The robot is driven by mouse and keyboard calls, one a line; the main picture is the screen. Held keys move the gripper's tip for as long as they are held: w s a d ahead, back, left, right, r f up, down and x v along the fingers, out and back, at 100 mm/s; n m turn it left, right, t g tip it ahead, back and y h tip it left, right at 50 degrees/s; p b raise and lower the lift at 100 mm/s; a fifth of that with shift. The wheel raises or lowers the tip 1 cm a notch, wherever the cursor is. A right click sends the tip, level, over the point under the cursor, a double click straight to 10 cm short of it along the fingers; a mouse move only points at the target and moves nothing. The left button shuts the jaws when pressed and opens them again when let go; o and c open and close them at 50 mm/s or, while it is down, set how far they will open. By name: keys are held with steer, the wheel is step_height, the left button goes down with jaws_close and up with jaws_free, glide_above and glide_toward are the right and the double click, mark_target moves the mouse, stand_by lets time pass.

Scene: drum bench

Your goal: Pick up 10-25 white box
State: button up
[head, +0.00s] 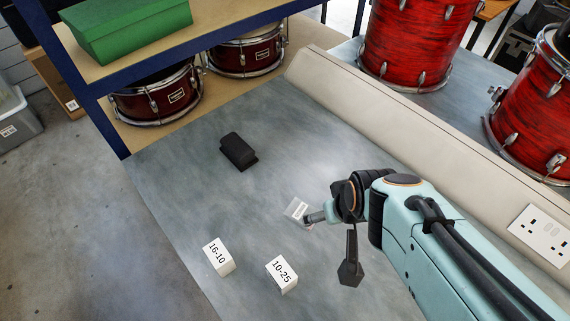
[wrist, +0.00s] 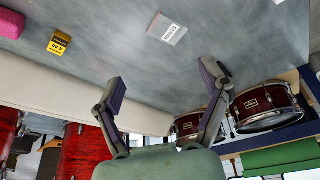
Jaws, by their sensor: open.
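The white box marked 10-25 (head: 281,274) stands on the grey bench top in the lower middle of the head view. A similar white box marked 16-10 (head: 218,257) stands to its left, with a gap between them. My gripper (head: 333,245) is open, above the bench and up and right of the 10-25 box in the picture. Its two fingers also show spread in the wrist view (wrist: 165,85), with nothing between them. A pale labelled item (head: 298,210) lies by one fingertip. A pale labelled item (wrist: 167,28) shows beyond the fingers in the wrist view; its label is unreadable.
A black block (head: 238,150) lies on the bench. A yellow-and-black box (wrist: 59,43) and a pink item (wrist: 10,24) show in the wrist view. A blue-framed shelf (head: 110,130) with drums borders the back left. A beige trunking with sockets (head: 420,130) runs along the right.

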mark_target(281, 271)
steer(key=s+a+f+n+g, duration=0.1)
steer(key=a+f, duration=0.1)
steer(key=f, duration=0.3)
steer(key=s+a+f+n+g, duration=0.1)
steer(key=s+a+f+n, duration=0.1)
steer(key=a+f, duration=0.1)
steer(key=s+a+f+n+g+h, duration=0.1)
steer(key=a+f+g, duration=0.1)
steer(key=f, duration=0.4)
steer(key=shift+s+a+f+n, duration=0.35)
steer(key=shift+s+a+n, duration=0.05)
steer(key=shift+a, duration=0.15)
steer(key=shift+f, duration=3.3)
steer(key=c, duration=1.3)
